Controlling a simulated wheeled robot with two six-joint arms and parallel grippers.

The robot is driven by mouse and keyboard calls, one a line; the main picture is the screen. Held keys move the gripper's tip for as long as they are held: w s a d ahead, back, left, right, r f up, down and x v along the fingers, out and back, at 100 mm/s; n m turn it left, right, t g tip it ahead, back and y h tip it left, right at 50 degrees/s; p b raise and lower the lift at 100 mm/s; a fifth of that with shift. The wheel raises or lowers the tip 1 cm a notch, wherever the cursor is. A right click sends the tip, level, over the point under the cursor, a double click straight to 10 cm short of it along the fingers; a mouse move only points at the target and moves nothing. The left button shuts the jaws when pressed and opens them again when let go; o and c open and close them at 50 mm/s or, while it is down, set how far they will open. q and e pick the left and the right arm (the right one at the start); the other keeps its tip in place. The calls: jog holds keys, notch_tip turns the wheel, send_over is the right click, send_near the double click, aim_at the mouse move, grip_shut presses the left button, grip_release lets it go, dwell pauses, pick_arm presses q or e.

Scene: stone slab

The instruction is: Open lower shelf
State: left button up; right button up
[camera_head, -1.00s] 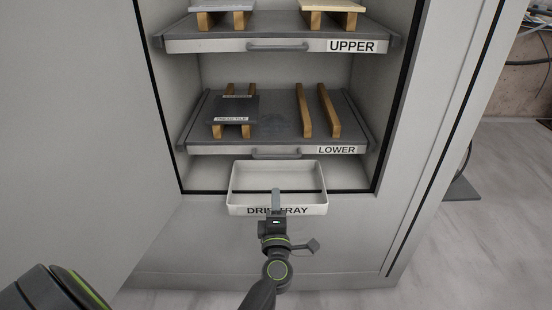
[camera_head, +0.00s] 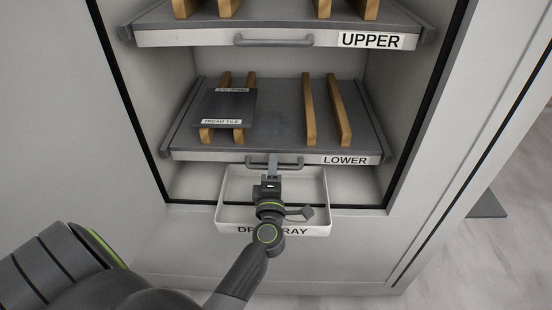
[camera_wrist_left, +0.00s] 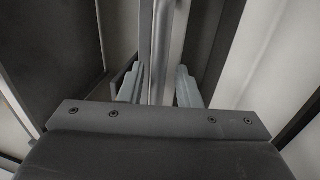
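The lower shelf (camera_head: 190,142) is a dark grey slide-out shelf with a light front edge marked LOWER and a grey bar handle (camera_head: 292,160). It sits inside the cabinet. My left gripper (camera_head: 272,166) reaches up from below, with its fingertips at the handle. In the left wrist view its two fingers (camera_wrist_left: 160,86) stand apart, one on each side of the handle bar (camera_wrist_left: 162,45). Small gaps seem to show between the bar and the fingers, so the gripper looks open around it. My right gripper is not in view.
A dark tile (camera_head: 226,106) rests on wooden bars at the shelf's left; two bare wooden bars (camera_head: 325,110) lie at its right. The upper shelf (camera_head: 180,38) is above. A white drip tray (camera_head: 316,230) juts out just below, close behind my gripper.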

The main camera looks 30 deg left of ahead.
pick_arm(q)
jog(key=shift+r, duration=0.1)
jog(key=shift+c, duration=0.2)
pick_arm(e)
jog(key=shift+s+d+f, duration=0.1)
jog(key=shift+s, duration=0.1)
pick_arm(q)
grip_shut()
